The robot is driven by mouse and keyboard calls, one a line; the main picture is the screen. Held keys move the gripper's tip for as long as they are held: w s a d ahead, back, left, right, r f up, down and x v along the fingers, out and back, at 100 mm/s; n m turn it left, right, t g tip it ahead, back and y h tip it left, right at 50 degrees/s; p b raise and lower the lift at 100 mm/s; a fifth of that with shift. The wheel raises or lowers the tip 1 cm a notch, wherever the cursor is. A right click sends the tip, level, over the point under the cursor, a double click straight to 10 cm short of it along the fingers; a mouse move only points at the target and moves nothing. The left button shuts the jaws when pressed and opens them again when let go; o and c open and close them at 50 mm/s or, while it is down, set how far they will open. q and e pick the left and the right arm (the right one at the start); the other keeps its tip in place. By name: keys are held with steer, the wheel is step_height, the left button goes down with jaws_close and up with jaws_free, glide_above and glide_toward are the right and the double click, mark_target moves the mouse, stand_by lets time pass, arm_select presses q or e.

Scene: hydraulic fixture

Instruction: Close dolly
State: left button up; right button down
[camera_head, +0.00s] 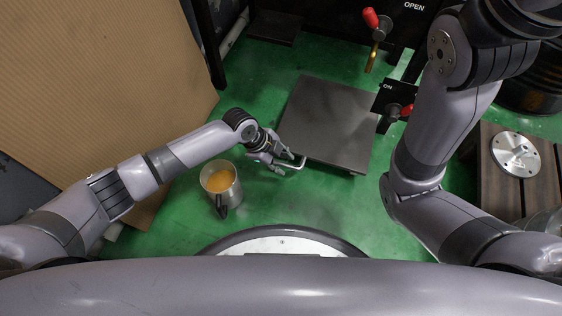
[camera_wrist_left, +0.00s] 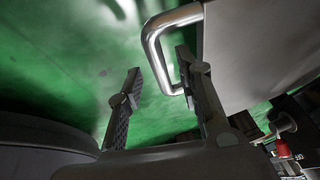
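The dolly is a flat dark grey plate (camera_head: 328,115) low over the green floor in the middle of the head view. A silver U-shaped handle (camera_head: 297,164) sticks out from its near left corner; it shows large in the left wrist view (camera_wrist_left: 152,42). My left gripper (camera_head: 280,166) is at this handle. In the left wrist view its two fingers (camera_wrist_left: 160,72) are apart, one overlapping the handle loop and the other outside it. Whether they touch the bar I cannot tell. My right arm crosses the right side; its gripper is out of view.
A metal pitcher (camera_head: 221,186) with orange liquid stands left of my left gripper. A black fixture with red-knobbed levers (camera_head: 371,20) stands behind the plate. A large cardboard-brown panel (camera_head: 90,80) fills the left. A slatted crate (camera_head: 495,180) is at right.

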arm_select(q)
jaws_close()
stand_by(0.4)
stand_by(0.4)
